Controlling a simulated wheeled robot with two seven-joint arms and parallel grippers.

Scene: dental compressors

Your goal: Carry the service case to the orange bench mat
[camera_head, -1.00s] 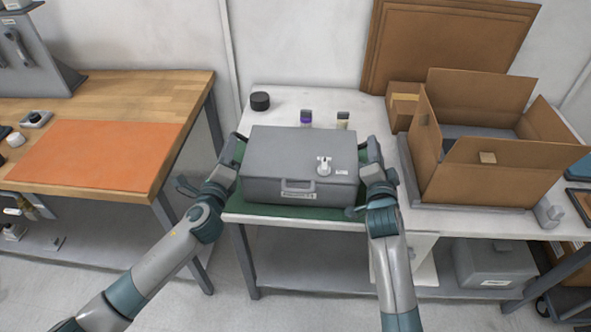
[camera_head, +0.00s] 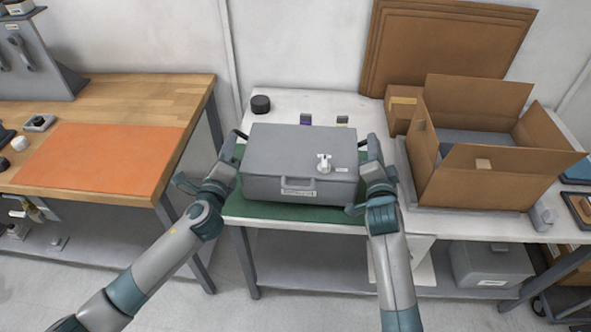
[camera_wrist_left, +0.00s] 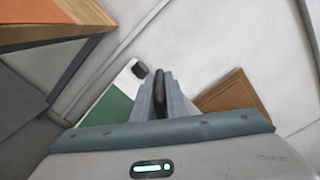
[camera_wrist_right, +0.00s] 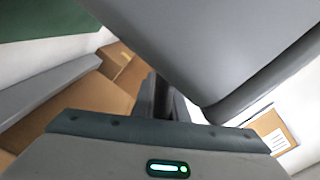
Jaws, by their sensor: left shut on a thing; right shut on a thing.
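The service case (camera_head: 285,150) is a grey box with a front handle, a label and a small white fitting on its lid. It is level, apparently just above the green mat (camera_head: 290,213). My left gripper (camera_head: 239,137) is shut on its left side handle, and the dark handle shows between the fingers in the left wrist view (camera_wrist_left: 160,95). My right gripper (camera_head: 364,142) is shut on the right side handle; the case fills much of the right wrist view (camera_wrist_right: 215,45). The orange bench mat (camera_head: 95,158) lies bare on the wooden bench to the left.
A gap separates the wooden bench (camera_head: 180,95) from the white table (camera_head: 285,100). A black round object (camera_head: 260,104) and two small bottles stand behind the case. An open cardboard box (camera_head: 470,175) stands to the right. Small items sit at the orange mat's left edge.

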